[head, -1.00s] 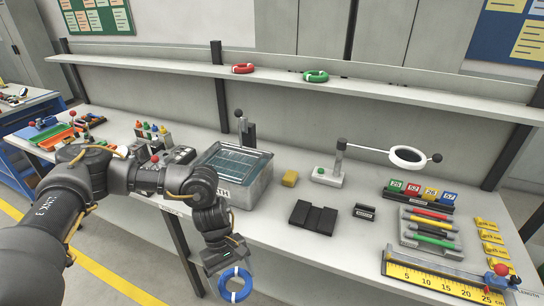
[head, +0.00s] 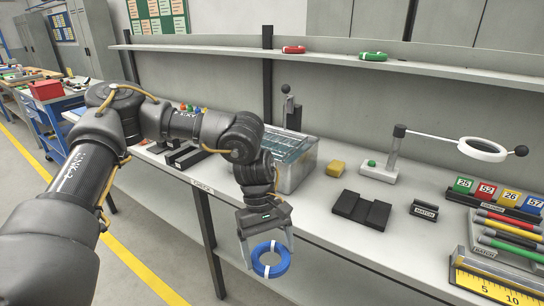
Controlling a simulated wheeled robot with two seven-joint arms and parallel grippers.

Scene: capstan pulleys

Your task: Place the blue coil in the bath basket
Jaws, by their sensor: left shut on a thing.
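The blue coil (head: 271,273) is a ring with white bands. My left gripper (head: 268,250) is shut on it and holds it in front of the bench's front edge, below the bench top. The bath (head: 298,172) is a grey metal box on the bench, behind my left arm. A basket (head: 287,143) with a wire grid shows at its top, partly hidden by the arm. A post with a black knob (head: 287,88) stands at the bath's back. My right gripper is not in view.
Red (head: 294,50) and green (head: 373,57) coils lie on the shelf above. The bench front between bath and black block is clear.

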